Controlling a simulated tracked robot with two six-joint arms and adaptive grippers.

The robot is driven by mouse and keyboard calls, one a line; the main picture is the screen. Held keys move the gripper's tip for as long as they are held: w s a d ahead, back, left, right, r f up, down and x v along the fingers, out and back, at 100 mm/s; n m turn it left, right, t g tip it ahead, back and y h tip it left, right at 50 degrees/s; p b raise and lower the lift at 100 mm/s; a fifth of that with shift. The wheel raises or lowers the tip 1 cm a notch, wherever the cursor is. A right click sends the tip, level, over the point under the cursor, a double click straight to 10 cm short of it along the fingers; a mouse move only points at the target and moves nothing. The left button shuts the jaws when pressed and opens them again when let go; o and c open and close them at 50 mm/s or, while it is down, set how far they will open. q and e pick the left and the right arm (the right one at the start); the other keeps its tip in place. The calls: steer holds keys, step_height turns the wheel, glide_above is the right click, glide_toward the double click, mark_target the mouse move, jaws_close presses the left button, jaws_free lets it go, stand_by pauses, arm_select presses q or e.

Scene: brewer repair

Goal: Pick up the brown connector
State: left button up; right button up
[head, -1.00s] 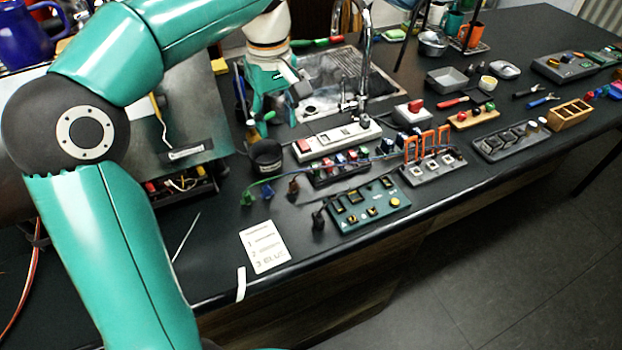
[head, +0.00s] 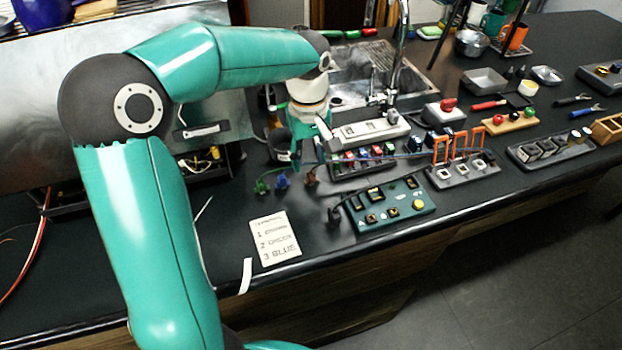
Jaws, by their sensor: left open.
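The brown connector (head: 312,178) is small and lies on the black worktop, on the end of a lead. My left gripper (head: 308,158) is open and empty, pointing down just above and behind the brown connector; whether it touches it I cannot tell. The blue connector (head: 282,182) and the green connector (head: 262,187) lie to the left of the brown one. My right gripper is not in view.
A black connector (head: 335,214) lies beside the green socket board (head: 390,205). A rack of coloured blocks (head: 362,158) stands right behind the gripper's side. A printed card (head: 275,240) lies in front.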

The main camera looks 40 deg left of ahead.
mark_target(312, 173)
arm_select(q)
steer(key=shift+w+d+f+p, duration=0.1)
steer(key=shift+d+f+p, duration=0.1)
steer(key=shift+f, duration=1.2)
steer(key=shift+w+d+f+p, duration=0.1)
steer(key=shift+f+p, duration=0.05)
steer(key=shift+f, duration=1.2)
steer(key=c, duration=0.6)
steer(key=shift+r, duration=0.2)
